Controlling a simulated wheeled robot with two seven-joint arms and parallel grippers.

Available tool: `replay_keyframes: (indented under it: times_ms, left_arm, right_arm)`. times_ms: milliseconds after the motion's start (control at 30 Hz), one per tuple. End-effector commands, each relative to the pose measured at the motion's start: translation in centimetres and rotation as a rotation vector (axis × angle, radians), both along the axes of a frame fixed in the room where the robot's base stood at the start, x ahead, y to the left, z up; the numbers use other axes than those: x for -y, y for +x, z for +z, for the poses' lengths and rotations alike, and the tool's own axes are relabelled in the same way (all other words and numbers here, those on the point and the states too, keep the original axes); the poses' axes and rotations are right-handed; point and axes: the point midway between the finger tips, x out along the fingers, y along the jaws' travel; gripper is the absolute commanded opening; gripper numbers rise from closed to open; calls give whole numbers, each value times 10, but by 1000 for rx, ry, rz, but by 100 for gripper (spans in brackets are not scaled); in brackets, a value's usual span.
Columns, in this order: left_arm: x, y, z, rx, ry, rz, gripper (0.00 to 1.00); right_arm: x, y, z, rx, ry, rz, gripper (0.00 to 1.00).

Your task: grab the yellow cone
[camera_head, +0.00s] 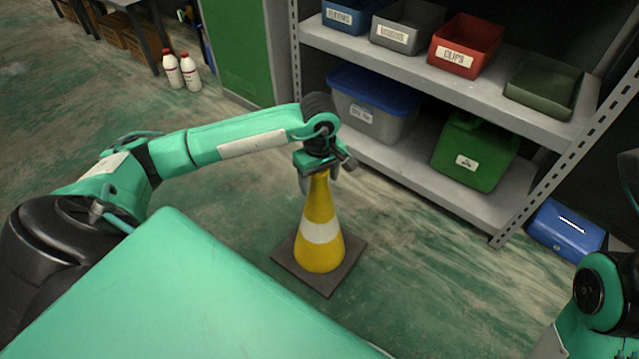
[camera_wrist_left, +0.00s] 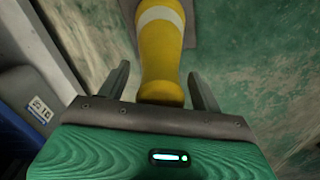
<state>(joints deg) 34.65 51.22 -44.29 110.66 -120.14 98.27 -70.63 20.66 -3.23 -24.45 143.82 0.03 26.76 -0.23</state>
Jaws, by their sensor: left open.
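The yellow cone (camera_head: 319,250) has a white band and a dark square base, and it stands upright on the green floor in the head view. My left gripper (camera_head: 319,183) is at the top of the cone, pointing down at it. In the left wrist view the cone (camera_wrist_left: 160,62) runs up between the two fingers of the left gripper (camera_wrist_left: 159,88). The fingers are open, one on each side of the cone's top, with a gap visible on both sides. My right arm shows only in part at the right edge, and its gripper is out of view.
A grey metal shelf (camera_head: 420,188) stands behind the cone with bins, including a red bin (camera_head: 465,45) and a green container (camera_head: 474,150). A blue box (camera_head: 566,231) is on the floor at right. Two white bottles (camera_head: 182,71) stand at the back left. Floor around the cone is clear.

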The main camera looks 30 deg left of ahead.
Motion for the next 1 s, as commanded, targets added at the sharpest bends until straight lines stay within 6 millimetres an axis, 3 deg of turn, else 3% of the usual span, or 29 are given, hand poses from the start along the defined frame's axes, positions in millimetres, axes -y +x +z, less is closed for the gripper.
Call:
replay_keyframes:
  times_ms: [133, 467, 1000]
  left_arm:
    - [0, 0, 1, 0, 0, 0, 64]
    - [0, 0, 1, 0, 0, 0, 0]
    - [0, 1, 9, 4, -2, 0, 0]
  right_arm:
    - [0, 0, 0, 0, 0, 0, 36]
    - [0, 0, 0, 0, 0, 0, 36]
    - [0, -1, 4, 4, 2, 0, 36]
